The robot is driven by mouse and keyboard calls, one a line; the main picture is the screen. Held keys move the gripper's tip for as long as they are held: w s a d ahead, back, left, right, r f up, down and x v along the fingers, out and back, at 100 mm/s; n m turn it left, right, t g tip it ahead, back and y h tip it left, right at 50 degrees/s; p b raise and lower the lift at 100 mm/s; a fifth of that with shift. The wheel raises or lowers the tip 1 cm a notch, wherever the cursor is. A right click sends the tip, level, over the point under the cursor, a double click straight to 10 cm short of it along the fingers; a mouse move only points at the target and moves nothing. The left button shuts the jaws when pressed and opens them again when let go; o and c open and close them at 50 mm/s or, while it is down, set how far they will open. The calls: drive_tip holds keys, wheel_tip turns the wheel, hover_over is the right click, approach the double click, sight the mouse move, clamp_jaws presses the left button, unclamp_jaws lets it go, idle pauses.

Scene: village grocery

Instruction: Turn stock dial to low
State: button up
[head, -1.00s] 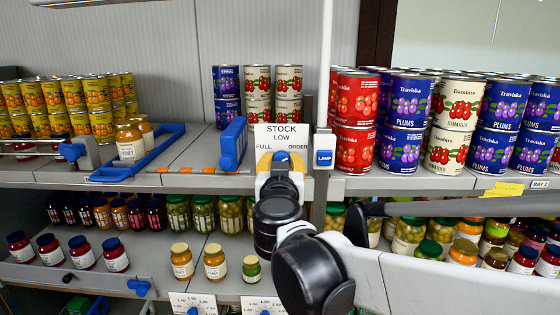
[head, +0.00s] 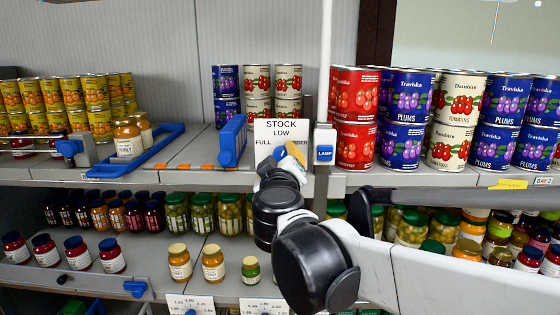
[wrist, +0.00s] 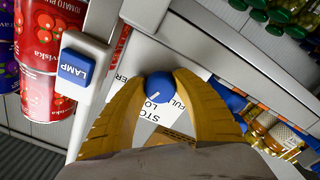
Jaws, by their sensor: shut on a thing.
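The stock dial is a white card (head: 267,131) on the shelf front, lettered STOCK, LOW, FULL and ORDER, with a blue knob (head: 279,153) low on it. My gripper (head: 286,155) is in front of the card and partly covers the ORDER lettering. In the wrist view, my yellow fingers (wrist: 159,92) are shut on the round blue knob (wrist: 160,82), one on each side. The card (wrist: 180,73) shows behind them, tilted in that picture. Where the knob points cannot be told.
A blue LAMP switch (head: 325,152) sits just right of the card, beside a white post. A blue-handled divider (head: 232,141) stands close on the left. Cans crowd the upper shelf at right. Jars (head: 213,262) stand on the shelf below my gripper.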

drive_tip(key=shift+n+b, duration=0.45)
drive_tip(key=shift+n, duration=1.55)
drive_tip(key=o, duration=1.2)
